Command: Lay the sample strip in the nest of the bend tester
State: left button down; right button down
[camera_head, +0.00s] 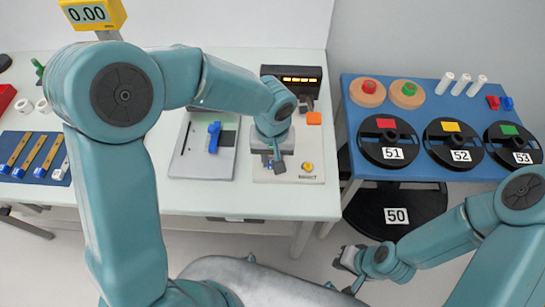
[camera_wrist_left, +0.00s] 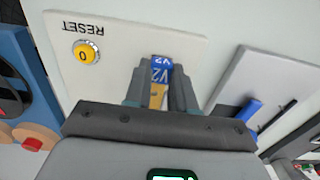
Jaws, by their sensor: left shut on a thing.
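The bend tester's pale base plate (camera_head: 262,174) stands near the right end of the white table, with a dark display block (camera_head: 301,73) behind it. My left gripper (camera_head: 273,161) is over this plate, pointing down. In the wrist view, its jaws (camera_wrist_left: 158,92) are shut on the sample strip (camera_wrist_left: 158,74), whose blue end marked V2 sticks out above a tan part. The nest is hidden by my gripper and arm, so I cannot tell whether the strip touches it. My right gripper (camera_head: 350,260) hangs apart over the floor; its jaws are unclear.
A yellow RESET button (camera_head: 307,166) is close beside my left gripper. A grey board (camera_head: 190,160) with a blue clamp (camera_head: 214,137) lies to the left. Other strips (camera_head: 35,155) lie on a blue mat. A blue table (camera_head: 430,110) with black reels is at right.

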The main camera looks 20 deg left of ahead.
pick_arm(q)
jog(key=shift+f, duration=0.4)
jog(key=shift+f, duration=0.15)
jog(key=c, duration=0.9)
grip_release()
jog(key=shift+w, duration=0.1)
jog(key=shift+c, duration=0.2)
jog(key=shift+r, duration=0.35)
notch_tip(320, 180, up, 12)
jog(key=shift+f, duration=0.15)
